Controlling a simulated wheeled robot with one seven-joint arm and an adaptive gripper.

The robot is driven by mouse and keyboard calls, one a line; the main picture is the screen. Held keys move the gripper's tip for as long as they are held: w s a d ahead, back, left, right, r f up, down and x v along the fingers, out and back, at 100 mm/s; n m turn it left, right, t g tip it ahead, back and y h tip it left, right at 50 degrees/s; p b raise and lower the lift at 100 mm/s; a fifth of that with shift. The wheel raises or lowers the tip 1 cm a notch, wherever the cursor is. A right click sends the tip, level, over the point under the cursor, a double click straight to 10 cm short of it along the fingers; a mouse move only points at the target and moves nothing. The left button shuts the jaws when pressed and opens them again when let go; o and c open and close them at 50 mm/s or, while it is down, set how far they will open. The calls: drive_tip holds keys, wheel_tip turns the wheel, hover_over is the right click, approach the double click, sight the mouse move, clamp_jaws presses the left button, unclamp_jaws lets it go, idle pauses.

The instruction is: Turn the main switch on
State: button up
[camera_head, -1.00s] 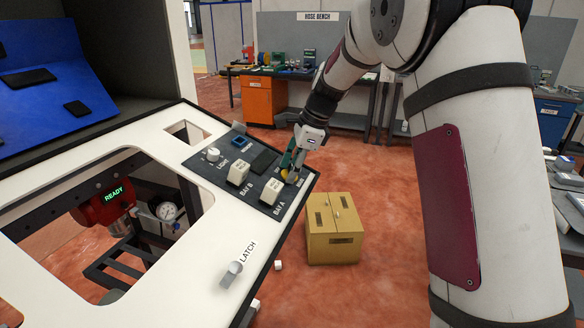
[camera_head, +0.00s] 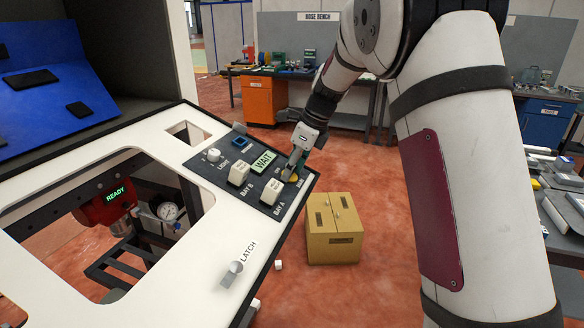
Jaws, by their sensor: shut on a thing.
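The main switch (camera_head: 290,177) sits near the right corner of the dark control panel, with a yellow part showing under my gripper. My gripper (camera_head: 292,170) reaches down from above and is shut on the switch; its fingers hide much of it, and the switch's exact angle is hard to tell. Beside it on the panel, a display (camera_head: 263,161) is lit green and reads WAIT.
The panel also carries a light knob (camera_head: 213,155), the BAY B switch (camera_head: 239,174), the BAY A switch (camera_head: 271,191) and a blue-framed button (camera_head: 240,142). A latch lever (camera_head: 232,273) stands on the white top. A cardboard box (camera_head: 333,228) is on the floor.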

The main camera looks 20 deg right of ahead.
drive_tip(key=o, duration=1.2)
drive_tip(key=shift+c, duration=0.2)
drive_tip(key=v, duration=1.2)
